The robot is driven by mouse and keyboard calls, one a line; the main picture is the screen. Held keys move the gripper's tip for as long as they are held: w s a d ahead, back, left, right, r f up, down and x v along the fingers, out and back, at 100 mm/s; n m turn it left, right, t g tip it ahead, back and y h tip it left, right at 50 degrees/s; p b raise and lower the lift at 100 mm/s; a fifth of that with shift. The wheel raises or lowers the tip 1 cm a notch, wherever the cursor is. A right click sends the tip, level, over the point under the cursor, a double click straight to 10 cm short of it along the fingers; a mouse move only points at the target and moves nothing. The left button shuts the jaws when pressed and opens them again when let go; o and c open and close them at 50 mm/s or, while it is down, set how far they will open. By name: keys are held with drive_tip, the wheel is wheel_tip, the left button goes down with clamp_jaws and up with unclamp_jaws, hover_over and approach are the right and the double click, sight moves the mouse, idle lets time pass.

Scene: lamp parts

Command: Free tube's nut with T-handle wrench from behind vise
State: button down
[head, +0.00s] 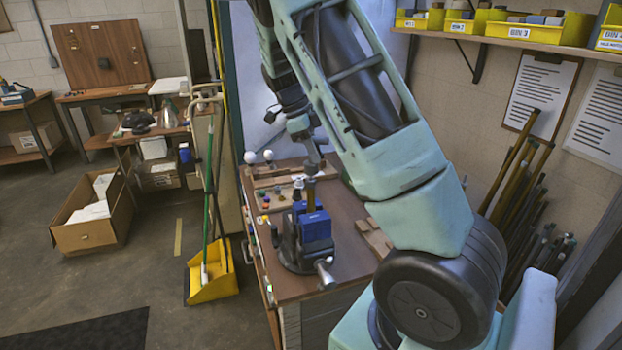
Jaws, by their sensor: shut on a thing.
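The blue vise (316,228) stands on the brown workbench, near its left front edge. A brass-coloured tube (311,194) stands upright at the vise's jaws. My gripper (312,166) is above and behind the vise, at the end of my arm reaching over the bench. It is shut on a small grey thing just above the tube's top, apparently the T-handle wrench. The wrench's shape, the nut, and whether wrench and nut touch are too small to tell.
Bulbs (268,156) and small coloured parts lie along the bench's left and back. A wooden block (374,238) lies right of the vise. Yellow bins (524,33) sit on the wall shelf. A yellow dustpan (212,277) stands left of the bench. Rods lean at the right wall.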

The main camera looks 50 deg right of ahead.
sight(312, 164)
drive_tip(key=shift+r+m+y+p, duration=0.1)
drive_tip(key=shift+m+y+p, duration=0.3)
drive_tip(key=shift+m+p, duration=0.7)
drive_tip(key=shift+a+m+y+p, duration=0.15)
drive_tip(key=shift+m+y+p, duration=0.2)
drive_tip(key=shift+m+p, duration=0.45)
drive_tip(key=shift+a+m+y+p, duration=0.1)
drive_tip(key=shift+m+y+p, duration=0.3)
drive_tip(key=shift+m, duration=0.7)
drive_tip(key=shift+s+g, duration=0.1)
drive_tip(key=shift+g, duration=0.2)
drive_tip(key=shift+m+p, duration=0.4)
drive_tip(key=shift+a+m+t+y+p, duration=0.2)
drive_tip(key=shift+m+y+p, duration=0.55)
drive_tip(key=shift+m, duration=0.6)
drive_tip(key=shift+a+m+t+y+p, duration=0.15)
drive_tip(key=shift+m+y+p, duration=0.25)
drive_tip(key=shift+m+p, duration=0.75)
drive_tip(key=shift+d, duration=0.1)
drive_tip(key=shift+f, duration=1.8)
drive_tip(key=shift+r+p, duration=0.15)
drive_tip(key=shift+p, duration=0.15)
